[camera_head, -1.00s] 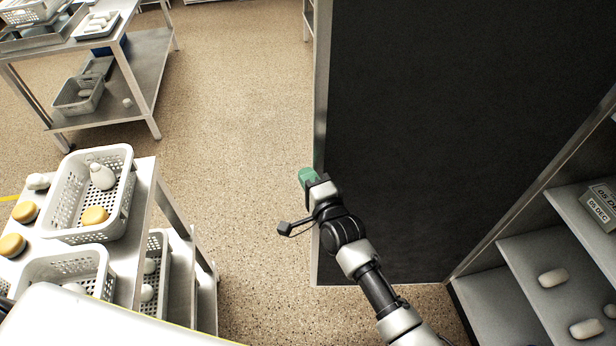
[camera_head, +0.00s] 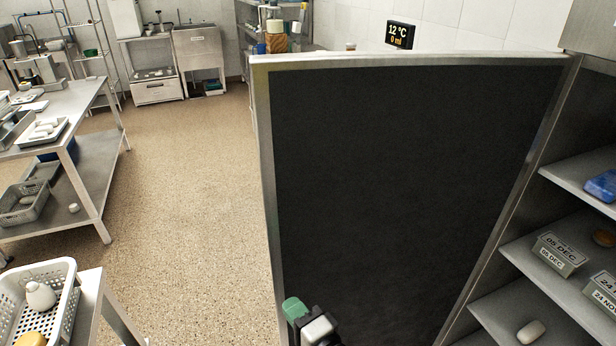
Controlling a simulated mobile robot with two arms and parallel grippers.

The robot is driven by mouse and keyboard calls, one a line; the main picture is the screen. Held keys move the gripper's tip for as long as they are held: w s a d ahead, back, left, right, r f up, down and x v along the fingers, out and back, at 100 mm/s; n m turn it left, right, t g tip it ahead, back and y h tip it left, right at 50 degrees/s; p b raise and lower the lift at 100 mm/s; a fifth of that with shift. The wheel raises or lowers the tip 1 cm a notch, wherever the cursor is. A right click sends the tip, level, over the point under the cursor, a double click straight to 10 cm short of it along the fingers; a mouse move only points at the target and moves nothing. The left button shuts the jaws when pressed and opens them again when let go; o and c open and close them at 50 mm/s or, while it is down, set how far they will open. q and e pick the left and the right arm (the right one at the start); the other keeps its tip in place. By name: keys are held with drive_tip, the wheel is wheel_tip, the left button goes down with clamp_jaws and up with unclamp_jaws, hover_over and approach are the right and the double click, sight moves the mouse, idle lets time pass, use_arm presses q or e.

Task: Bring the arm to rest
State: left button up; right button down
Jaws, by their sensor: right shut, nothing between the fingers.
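My right gripper (camera_head: 294,309) shows at the bottom of the head view, with green fingertips and a black and light-grey body. It is shut and holds nothing. It is seen against the lower left part of a tall open door (camera_head: 410,180) with a dark inner panel and a pale metal frame. I cannot tell whether it touches the door. Most of my right arm is below the picture. My left gripper is not in view.
Shelves (camera_head: 548,312) with labelled boxes (camera_head: 560,252) and a blue item (camera_head: 602,185) stand right of the door. A white perforated basket (camera_head: 68,312) sits on a table at lower left. A steel table (camera_head: 98,92) stands behind it. The floor between is clear.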

drive_tip(key=s+d+f+n+g+h, duration=0.2)
drive_tip(key=s+d+f, duration=0.15)
drive_tip(key=f, duration=0.65)
drive_tip(key=s+d+f+n+g+h, duration=0.25)
drive_tip(key=d+f, duration=0.25)
drive_tip(key=f, duration=0.5)
drive_tip(key=s+d+f+n+g+h, duration=0.1)
drive_tip(key=s+d+f+h, duration=0.3)
drive_tip(key=f, duration=0.6)
drive_tip(key=s+d+f+n+g, duration=0.2)
drive_tip(key=s+d+f, duration=0.3)
drive_tip(key=s, duration=0.4)
drive_tip(key=s+d+f+n+g+h, duration=0.1)
drive_tip(key=s+d+f+n+g, duration=0.2)
drive_tip(key=s, duration=0.7)
drive_tip(key=s+d+f+n+g+h, duration=0.1)
drive_tip(key=s+d+f+n+g, duration=0.1)
drive_tip(key=s+d+f, duration=0.5)
drive_tip(key=s+f, duration=0.1)
drive_tip(key=s, duration=0.1)
drive_tip(key=shift+s+d+g, duration=0.35)
drive_tip(key=shift+d, duration=0.05)
drive_tip(key=shift+s+h, duration=0.1)
drive_tip(key=shift+h, duration=0.15)
